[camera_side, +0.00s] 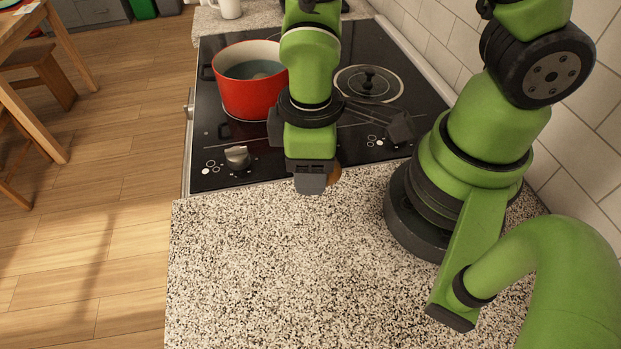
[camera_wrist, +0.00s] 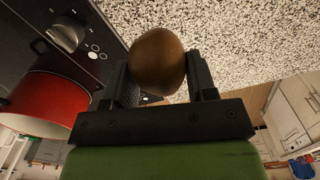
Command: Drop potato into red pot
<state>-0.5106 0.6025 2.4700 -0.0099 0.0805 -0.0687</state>
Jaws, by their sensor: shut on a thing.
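The potato (camera_wrist: 158,62) is brown and rounded, and sits between the two fingers of my gripper (camera_wrist: 161,80) in the wrist view. My gripper is shut on it. In the side view my gripper (camera_side: 313,180) is over the near edge of the stove and the counter, and a small brown part of the potato (camera_side: 334,175) shows beside it. The red pot (camera_side: 247,95) stands on the stove, behind and left of my gripper, with bluish liquid and a pale lump inside. The red pot (camera_wrist: 47,104) also shows at the left of the wrist view.
The speckled counter (camera_side: 260,270) in front is clear. A tiled wall (camera_side: 440,45) runs along the right. A white mug (camera_side: 229,8) stands at the far end.

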